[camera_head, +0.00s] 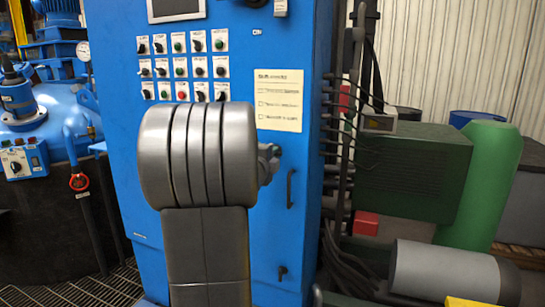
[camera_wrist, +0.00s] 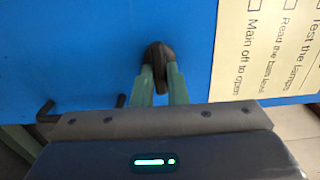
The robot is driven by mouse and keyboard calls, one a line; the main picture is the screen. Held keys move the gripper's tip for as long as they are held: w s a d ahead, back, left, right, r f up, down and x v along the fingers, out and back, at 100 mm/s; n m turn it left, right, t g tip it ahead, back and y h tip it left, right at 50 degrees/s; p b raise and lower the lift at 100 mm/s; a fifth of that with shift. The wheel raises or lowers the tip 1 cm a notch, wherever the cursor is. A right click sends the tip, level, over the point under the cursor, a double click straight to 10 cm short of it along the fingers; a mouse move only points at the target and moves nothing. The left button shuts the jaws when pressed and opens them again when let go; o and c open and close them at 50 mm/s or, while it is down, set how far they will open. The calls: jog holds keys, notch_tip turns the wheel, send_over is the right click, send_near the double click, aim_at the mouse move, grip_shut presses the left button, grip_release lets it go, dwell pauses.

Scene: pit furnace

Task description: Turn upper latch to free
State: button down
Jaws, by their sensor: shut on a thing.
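The upper latch (camera_wrist: 157,53) is a small dark knob on the blue cabinet front. In the wrist view my gripper (camera_wrist: 161,77) has its two green fingers closed on the latch, one on each side. The latch's long side runs roughly up and down in that view. In the head view my gripper (camera_head: 275,152) shows only partly past my grey arm, against the cabinet, and the latch is too small and hidden to make out there.
The blue cabinet (camera_head: 125,185) carries rows of labelled knobs and buttons (camera_head: 181,67) and a paper checklist (camera_head: 278,100). A dark door handle (camera_head: 290,188) and a lower latch (camera_head: 282,272) sit below. Cables, a green box (camera_head: 410,170) and a green cylinder (camera_head: 485,180) stand right.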

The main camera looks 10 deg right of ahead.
jog(key=c, duration=1.4)
grip_release()
jog(key=shift+c, duration=0.2)
jog(key=v, duration=1.3)
jog(key=shift+s+a, duration=0.25)
jog(key=shift+s, duration=0.1)
jog(key=x, duration=1.4)
jog(key=shift+s, duration=0.1)
